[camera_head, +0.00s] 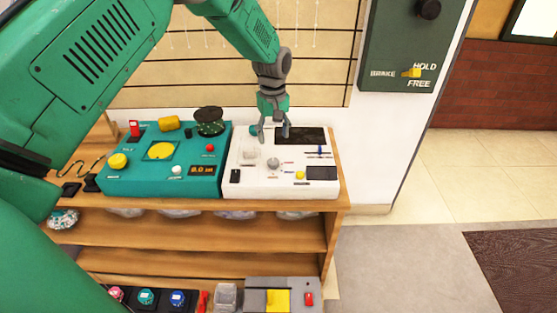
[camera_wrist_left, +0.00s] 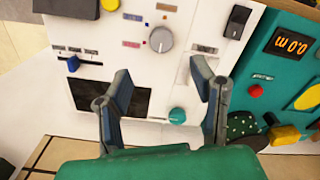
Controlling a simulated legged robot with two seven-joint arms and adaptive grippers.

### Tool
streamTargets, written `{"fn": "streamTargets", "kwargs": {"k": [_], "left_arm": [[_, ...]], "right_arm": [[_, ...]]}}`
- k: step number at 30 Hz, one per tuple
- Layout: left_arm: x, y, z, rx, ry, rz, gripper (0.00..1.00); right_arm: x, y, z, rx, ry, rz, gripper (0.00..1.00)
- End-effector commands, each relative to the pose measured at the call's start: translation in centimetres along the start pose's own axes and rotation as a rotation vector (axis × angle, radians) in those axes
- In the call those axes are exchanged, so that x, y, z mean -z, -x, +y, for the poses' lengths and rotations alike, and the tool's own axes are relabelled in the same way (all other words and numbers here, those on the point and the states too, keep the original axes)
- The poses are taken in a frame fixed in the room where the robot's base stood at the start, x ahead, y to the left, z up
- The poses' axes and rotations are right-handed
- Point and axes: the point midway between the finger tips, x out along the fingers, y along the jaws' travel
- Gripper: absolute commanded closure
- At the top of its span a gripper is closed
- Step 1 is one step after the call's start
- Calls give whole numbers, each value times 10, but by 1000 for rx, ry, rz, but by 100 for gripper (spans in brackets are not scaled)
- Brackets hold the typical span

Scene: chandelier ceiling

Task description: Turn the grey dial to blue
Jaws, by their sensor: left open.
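The grey dial (camera_head: 273,163) is a round knob on the white panel (camera_head: 232,188), with small coloured labels around it. It also shows in the left wrist view (camera_wrist_left: 161,39), with reddish and purple or bluish labels nearby. Which label the dial points to is too small to tell. My left gripper (camera_head: 273,136) is open and empty above the back part of the white panel. In the left wrist view its two fingers (camera_wrist_left: 162,85) are spread apart, and the dial lies beyond them, untouched. My right gripper is not in view.
A teal panel (camera_head: 215,140) with knobs stands at left. The wooden shelf (camera_head: 200,228) supports both.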

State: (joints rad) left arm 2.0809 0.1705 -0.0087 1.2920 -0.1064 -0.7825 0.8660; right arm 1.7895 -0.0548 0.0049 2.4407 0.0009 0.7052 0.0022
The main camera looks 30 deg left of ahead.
Motion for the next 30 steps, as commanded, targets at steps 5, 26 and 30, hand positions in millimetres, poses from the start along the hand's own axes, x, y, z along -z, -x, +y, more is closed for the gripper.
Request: {"fn": "streamTargets", "kwargs": {"k": [5,26,30], "left_arm": [[0,-43,-1,1,-1,-1,49],[0,-97,-1,-1,-1,1,49],[0,-97,0,-1,-1,1,88]], "right_arm": [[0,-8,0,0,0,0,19],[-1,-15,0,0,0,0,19],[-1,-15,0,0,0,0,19]]}}
